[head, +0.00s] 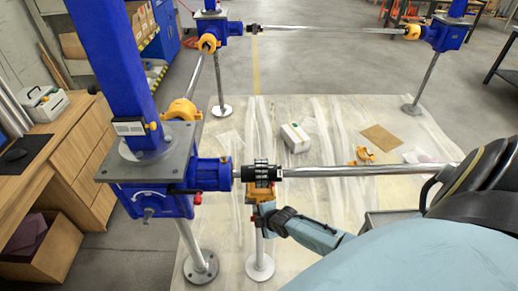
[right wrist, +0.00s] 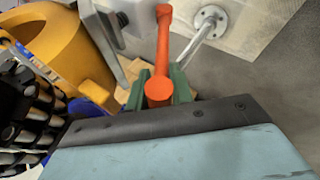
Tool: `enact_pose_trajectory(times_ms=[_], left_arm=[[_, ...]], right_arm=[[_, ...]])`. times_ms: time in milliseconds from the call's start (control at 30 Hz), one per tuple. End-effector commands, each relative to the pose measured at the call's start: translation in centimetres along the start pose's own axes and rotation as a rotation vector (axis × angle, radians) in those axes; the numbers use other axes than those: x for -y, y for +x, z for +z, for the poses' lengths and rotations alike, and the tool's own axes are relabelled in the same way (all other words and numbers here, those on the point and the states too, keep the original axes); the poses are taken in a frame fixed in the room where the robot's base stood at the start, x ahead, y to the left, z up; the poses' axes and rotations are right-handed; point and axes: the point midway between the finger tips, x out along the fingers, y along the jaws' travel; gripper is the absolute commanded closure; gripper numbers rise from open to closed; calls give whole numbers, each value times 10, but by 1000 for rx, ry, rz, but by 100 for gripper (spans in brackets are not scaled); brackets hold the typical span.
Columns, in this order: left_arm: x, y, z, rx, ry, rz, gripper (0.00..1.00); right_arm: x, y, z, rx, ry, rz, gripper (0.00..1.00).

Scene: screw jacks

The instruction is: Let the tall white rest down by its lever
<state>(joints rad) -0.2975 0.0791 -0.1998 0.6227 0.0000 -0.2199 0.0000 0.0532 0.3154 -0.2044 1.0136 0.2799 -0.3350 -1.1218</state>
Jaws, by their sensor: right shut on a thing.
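The tall white rest (head: 259,246) stands upright on a round white base on the floor. Its yellow-orange head (head: 260,194) is directly under the black coupling of the long shaft. Whether the head touches the coupling I cannot tell. My right gripper (head: 267,208) is beside this head, below the shaft, and partly hides the rest. In the right wrist view, the green-padded fingers of the gripper (right wrist: 159,88) are shut on an orange lever (right wrist: 163,45). My left gripper is not in view.
A blue screw jack (head: 150,195) with a grey top plate stands to the left. The shaft (head: 370,170) runs right from its black coupling (head: 262,172). A white box (head: 295,137) lies on the floor sheet. A wooden desk (head: 70,160) is at far left.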

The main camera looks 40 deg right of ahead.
Motion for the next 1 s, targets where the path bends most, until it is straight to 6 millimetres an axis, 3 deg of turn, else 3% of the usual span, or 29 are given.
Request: enact_pose_trajectory(times_ms=[33,767,800,900,1000], left_arm=[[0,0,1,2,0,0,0],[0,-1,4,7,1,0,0],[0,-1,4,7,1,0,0],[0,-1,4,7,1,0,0],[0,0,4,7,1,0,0]], right_arm=[[-14,-1,0,-2,-12,27,100],[-14,-1,0,-2,-11,27,100],[-14,-1,0,-3,-11,27,72],[-13,-1,0,-3,-8,24,59],[-11,0,0,-3,-6,21,58]])
